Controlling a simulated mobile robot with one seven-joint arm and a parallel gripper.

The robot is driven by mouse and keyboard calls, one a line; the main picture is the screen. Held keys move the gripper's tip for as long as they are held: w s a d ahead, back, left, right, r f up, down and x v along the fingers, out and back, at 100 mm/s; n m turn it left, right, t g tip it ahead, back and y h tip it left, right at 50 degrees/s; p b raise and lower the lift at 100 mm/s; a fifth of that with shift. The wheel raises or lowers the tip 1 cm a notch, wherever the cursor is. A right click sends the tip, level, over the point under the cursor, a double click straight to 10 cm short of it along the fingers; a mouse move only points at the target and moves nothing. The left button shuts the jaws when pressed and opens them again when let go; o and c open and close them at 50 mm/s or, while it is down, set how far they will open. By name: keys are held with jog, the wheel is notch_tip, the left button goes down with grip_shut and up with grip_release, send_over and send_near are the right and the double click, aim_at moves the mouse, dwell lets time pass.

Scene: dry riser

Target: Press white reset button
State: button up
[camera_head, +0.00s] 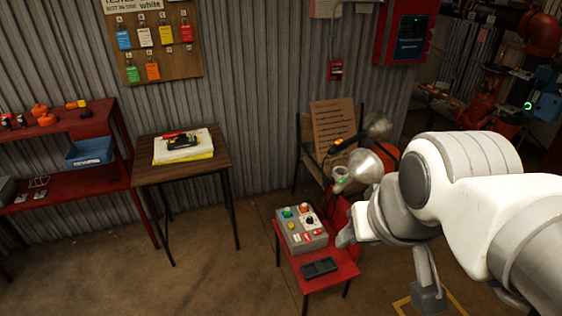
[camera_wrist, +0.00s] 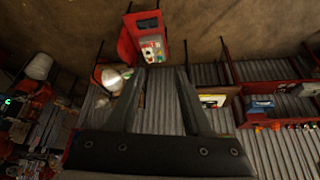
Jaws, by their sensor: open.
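A grey control box (camera_head: 303,233) with several small coloured buttons and knobs sits on a small red table (camera_head: 335,279). A pale spot (camera_head: 309,220) shows on its top face, but it is too small to tell whether it is the white reset button. In the wrist view, the picture is turned over and the box (camera_wrist: 152,49) appears small, beyond my fingertips. My gripper (camera_wrist: 162,71) is open with nothing between its fingers. In the head view, my gripper (camera_head: 346,238) is just right of the box, partly hidden by my arm.
A black object (camera_head: 319,267) lies on the red table before the box. A lamp (camera_head: 365,167) and a chair with a cardboard sheet (camera_head: 333,124) stand behind. A wooden table (camera_head: 206,170) and red shelf (camera_head: 63,191) are left. Floor between is clear.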

jog(key=shift+a, duration=0.15)
jog(key=shift+c, duration=0.3)
grip_shut()
dwell(1.2)
